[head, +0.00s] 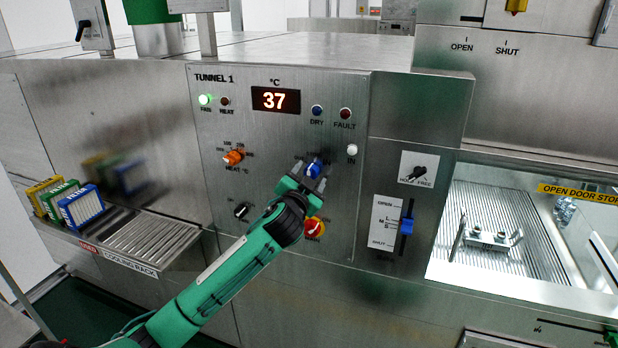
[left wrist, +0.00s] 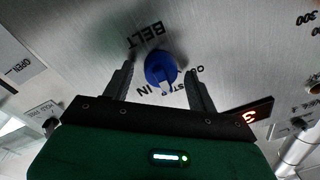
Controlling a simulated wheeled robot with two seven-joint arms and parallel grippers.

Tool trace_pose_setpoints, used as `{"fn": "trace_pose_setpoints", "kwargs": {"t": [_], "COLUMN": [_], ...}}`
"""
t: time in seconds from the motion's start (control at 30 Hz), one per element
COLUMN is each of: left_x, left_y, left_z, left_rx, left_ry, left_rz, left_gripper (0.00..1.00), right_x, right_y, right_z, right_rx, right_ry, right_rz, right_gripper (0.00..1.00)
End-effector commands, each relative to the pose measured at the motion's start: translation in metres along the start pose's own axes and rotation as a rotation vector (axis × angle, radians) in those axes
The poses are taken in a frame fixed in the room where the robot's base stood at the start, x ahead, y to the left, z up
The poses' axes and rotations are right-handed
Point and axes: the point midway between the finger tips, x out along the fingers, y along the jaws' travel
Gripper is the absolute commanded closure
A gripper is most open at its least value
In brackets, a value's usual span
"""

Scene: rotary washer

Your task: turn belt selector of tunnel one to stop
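The tunnel one panel (head: 215,130) faces me. Its belt selector, a blue knob (head: 313,170), also shows in the left wrist view (left wrist: 160,66) under an upside-down BELT label. In that view its pale pointer end faces the IN and STOP labels; STOP is partly hidden, and I cannot tell exactly which mark it meets. My left gripper (head: 302,172) is at the knob; it also shows in the left wrist view (left wrist: 160,70). Its two fingers are apart, one on each side of the knob, with visible gaps. My right gripper is not in view.
A blue slide handle (head: 407,225) is to the right. A cooling rack (head: 150,240) with coloured cassettes juts out at left.

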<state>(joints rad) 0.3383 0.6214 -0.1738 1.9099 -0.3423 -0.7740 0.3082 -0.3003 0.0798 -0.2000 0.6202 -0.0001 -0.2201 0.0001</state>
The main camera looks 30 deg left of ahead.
Motion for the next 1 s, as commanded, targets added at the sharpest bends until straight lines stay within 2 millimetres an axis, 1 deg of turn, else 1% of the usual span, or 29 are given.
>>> {"fn": "trace_pose_setpoints", "kwargs": {"t": [0.23, 0.37, 0.47, 0.8, 0.9, 1.0], "left_x": [-0.001, -0.01, -0.024, -0.094, -0.112, -0.125], "left_y": [0.0, 0.001, 0.002, 0.003, 0.002, 0.002], "left_z": [0.0, 0.001, 0.003, 0.003, 0.003, 0.002], "left_rx": [-0.001, -0.001, -0.002, -0.002, -0.001, -0.002], "left_ry": [0.0, 0.0, 0.001, 0.001, 0.001, 0.0], "left_rz": [0.0, 0.0, 0.001, 0.002, 0.002, 0.001], "left_gripper": [0.42, 0.42, 0.42, 0.42, 0.42, 0.42], "right_x": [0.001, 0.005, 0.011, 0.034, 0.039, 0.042], "right_y": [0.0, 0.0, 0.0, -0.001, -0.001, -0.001], "right_z": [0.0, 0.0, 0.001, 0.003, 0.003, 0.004], "right_rx": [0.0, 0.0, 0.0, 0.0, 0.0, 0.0], "right_ry": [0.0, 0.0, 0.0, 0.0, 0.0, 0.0], "right_rz": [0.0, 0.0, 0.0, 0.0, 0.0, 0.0], "right_gripper": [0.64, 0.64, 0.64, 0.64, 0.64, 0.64]}}
